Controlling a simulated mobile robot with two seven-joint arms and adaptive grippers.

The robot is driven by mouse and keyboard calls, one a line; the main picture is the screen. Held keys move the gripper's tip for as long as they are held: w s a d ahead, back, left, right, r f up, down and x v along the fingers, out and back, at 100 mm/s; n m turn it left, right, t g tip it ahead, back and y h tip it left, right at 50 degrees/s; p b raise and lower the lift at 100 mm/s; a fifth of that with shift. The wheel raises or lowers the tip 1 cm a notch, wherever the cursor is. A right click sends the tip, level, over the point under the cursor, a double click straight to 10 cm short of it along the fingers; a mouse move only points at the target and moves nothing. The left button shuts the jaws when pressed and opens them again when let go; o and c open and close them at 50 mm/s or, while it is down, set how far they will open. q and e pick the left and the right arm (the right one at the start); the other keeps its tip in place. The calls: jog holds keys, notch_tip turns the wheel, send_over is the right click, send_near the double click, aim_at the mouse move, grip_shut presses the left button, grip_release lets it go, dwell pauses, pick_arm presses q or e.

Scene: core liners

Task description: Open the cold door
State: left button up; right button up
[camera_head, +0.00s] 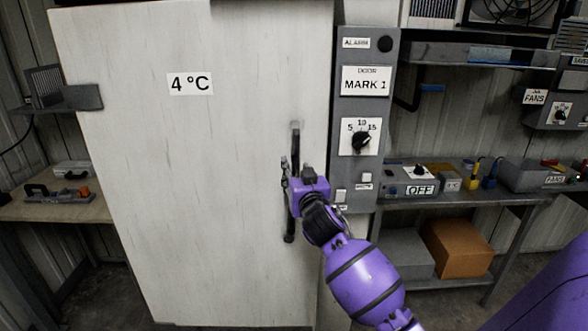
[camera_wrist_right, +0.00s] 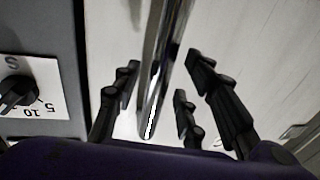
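The cold door (camera_head: 200,190) is a tall white panel labelled "4 °C" and fills the left and middle of the head view. Its vertical bar handle (camera_head: 295,145) is near its right edge. My right gripper (camera_head: 289,172) is at the middle of the handle, hiding part of it. In the right wrist view the shiny handle (camera_wrist_right: 165,70) runs between the spread dark fingers of the right gripper (camera_wrist_right: 160,78), with gaps visible on both sides. The door looks shut against its frame. My left gripper is not in view.
A grey control panel (camera_head: 345,215) with a dial (camera_head: 362,140) stands just right of the door. A bench (camera_head: 470,198) with small boxes is farther right, with an orange-brown box (camera_head: 458,248) below. A left side table (camera_head: 45,207) and grey bracket (camera_head: 85,97) flank the door.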

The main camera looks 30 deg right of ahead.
jog(key=shift+x, duration=1.05)
jog(key=shift+c, duration=0.4)
grip_shut()
